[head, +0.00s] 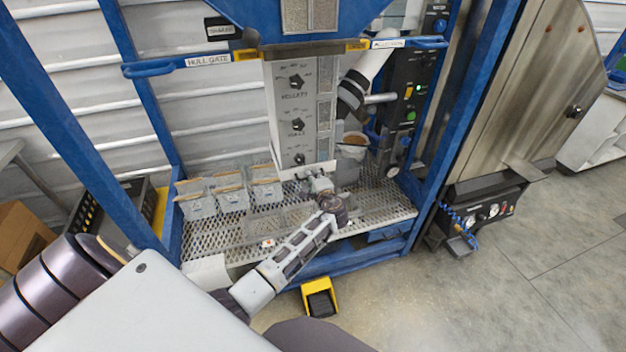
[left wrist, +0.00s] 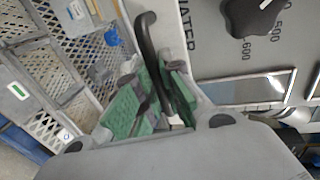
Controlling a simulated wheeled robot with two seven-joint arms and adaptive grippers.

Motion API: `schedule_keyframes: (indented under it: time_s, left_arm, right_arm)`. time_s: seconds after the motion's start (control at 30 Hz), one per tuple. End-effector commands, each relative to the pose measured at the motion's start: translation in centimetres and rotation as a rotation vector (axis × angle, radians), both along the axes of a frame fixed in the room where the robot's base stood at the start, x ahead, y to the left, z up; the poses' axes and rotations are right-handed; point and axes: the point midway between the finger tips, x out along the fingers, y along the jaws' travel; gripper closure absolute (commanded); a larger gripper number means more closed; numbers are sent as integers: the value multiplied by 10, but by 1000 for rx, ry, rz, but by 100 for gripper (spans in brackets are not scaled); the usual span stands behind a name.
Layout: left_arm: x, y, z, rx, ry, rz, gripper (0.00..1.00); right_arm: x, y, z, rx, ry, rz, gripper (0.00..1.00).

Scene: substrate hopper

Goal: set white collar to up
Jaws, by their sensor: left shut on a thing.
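The white collar (head: 306,170) is a pale band across the foot of the grey dial column in the head view. My left gripper (head: 318,184) is at its lower right edge. In the left wrist view, the green-padded fingers of my left gripper (left wrist: 160,95) are shut on a black curved handle (left wrist: 148,45), beside a white strip that may be part of the collar. The fingers hide the handle's lower part.
The grey column (head: 296,110) carries several black dials. Several clear packs (head: 230,198) stand on the perforated shelf (head: 220,240) at the left. A bucket (head: 352,146) stands behind the gripper. Blue posts flank the shelf. A yellow pedal (head: 319,298) is on the floor.

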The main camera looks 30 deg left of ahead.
Motion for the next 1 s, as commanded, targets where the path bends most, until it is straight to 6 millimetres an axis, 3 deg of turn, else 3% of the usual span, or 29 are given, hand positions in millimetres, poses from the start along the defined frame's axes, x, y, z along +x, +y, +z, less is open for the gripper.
schedule_keyframes:
  time_s: [0.13,0.57,0.6,0.73,1.0]
  left_arm:
    - [1,0,15,2,-6,0,100]
    - [2,0,20,4,-9,-1,100]
    - [2,0,20,5,-10,-1,86]
    - [2,0,19,3,-8,-1,69]
    - [1,0,16,2,-4,-1,68]
  right_arm:
    - [0,-1,9,-1,0,1,100]
    - [0,-6,10,-6,0,3,100]
    - [0,-6,10,-6,0,3,100]
    - [0,-6,10,-6,0,3,100]
    - [1,-6,9,-6,0,2,100]
